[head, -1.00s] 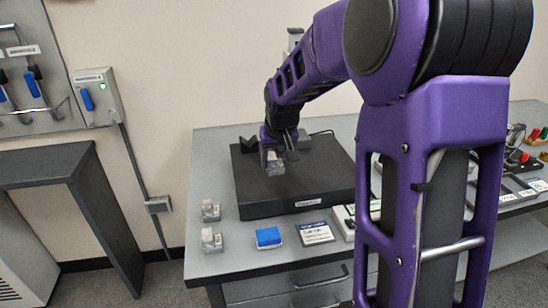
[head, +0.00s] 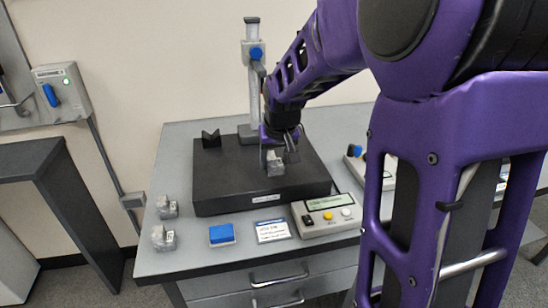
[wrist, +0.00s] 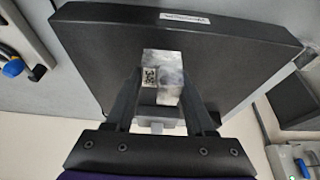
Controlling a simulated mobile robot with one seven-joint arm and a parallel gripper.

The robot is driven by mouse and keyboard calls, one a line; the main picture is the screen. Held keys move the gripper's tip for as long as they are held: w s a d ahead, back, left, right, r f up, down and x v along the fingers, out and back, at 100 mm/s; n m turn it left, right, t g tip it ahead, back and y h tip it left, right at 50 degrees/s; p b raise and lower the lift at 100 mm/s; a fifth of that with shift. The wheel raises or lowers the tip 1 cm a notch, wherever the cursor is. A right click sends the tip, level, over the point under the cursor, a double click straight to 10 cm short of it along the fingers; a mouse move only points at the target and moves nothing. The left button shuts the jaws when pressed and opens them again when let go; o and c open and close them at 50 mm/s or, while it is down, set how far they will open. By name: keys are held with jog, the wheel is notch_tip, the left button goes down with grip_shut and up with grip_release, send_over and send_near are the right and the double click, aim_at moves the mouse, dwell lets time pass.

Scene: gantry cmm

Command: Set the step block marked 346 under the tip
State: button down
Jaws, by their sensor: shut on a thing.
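My gripper (head: 277,150) is shut on a small grey metal step block (head: 275,167) over the black surface plate (head: 225,195). I cannot tell whether the block touches the plate. A gauge stand with a grey column (head: 253,85) and a blue knob (head: 256,54) rises behind the plate. Its tip is hidden behind my arm and gripper.
A dark V-block (head: 210,138) stands at the plate's back left. Two more metal blocks (head: 167,207) (head: 164,238) stand at the table's left edge. A blue pad (head: 222,234), a printed card (head: 271,231) and a display box (head: 326,214) lie along the front.

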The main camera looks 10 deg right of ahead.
jog(key=shift+w+f, duration=0.3)
jog(key=shift+w, duration=0.5)
jog(key=shift+w+f, duration=0.3)
jog(key=shift+w, duration=0.55)
jog(key=shift+w+f, duration=0.3)
jog(key=shift+w, duration=0.5)
jog(key=shift+w+f+p, duration=0.15)
jog(key=shift+w+p, duration=0.15)
jog(key=shift+w, duration=1.7)
jog(key=shift+f+b, duration=0.3)
jog(key=shift+f, duration=0.15)
jog(key=shift+c, duration=0.9)
grip_release()
notch_tip(320, 180, up, 16)
jog(key=p, duration=0.2)
send_over(270, 154)
jog(key=w+d, duration=0.1)
jog(key=w, duration=0.1)
jog(key=shift+s+r, duration=0.1)
jog(key=shift+s, duration=0.1)
